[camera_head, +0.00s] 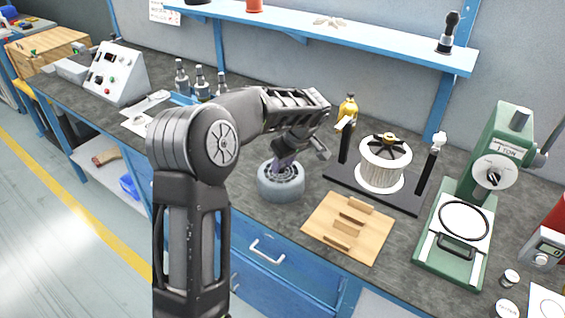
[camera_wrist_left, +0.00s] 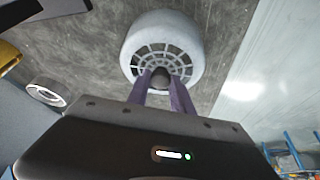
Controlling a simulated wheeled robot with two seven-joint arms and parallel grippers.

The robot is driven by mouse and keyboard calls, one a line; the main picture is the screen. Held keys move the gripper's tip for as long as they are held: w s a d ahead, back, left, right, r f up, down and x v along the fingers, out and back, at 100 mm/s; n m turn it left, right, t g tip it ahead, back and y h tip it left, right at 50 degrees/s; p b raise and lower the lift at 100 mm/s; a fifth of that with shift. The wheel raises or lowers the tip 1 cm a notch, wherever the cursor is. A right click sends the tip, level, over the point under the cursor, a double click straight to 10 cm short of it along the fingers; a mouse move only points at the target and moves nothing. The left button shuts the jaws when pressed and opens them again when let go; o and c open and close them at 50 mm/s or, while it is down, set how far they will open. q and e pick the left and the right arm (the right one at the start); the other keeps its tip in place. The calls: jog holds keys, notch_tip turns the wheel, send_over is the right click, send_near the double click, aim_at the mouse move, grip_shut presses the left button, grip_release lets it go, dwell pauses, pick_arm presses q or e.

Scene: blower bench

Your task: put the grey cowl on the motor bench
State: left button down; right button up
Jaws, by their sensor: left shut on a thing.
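The grey cowl (camera_head: 281,190) is a round cup with a spoked grille on top, near the front edge of the dark workbench. In the left wrist view the cowl (camera_wrist_left: 150,27) shows its grille and a dark central knob. My left gripper (camera_head: 286,164) points down at it; its two purple fingers (camera_wrist_left: 161,82) are shut on the knob. Whether the cowl touches the worktop I cannot tell. A black base plate (camera_head: 404,197), probably the motor bench, carries a white ribbed cylinder (camera_head: 381,174) with a dark spoked top between two dark posts. My right gripper is not in view.
A wooden board (camera_head: 321,222) with raised blocks lies right of the cowl. A green press (camera_head: 448,262) stands farther right. A blue shelf (camera_head: 360,38) overhangs the back. A control box (camera_head: 116,77) stands at left.

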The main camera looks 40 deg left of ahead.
pick_arm(q)
jog(key=shift+f, duration=0.15)
jog(key=c, duration=1.1)
grip_release()
jog(key=shift+r, duration=0.25)
jog(key=v, duration=1.2)
jog(key=shift+f+b, duration=0.1)
jog(key=shift+b, duration=0.3)
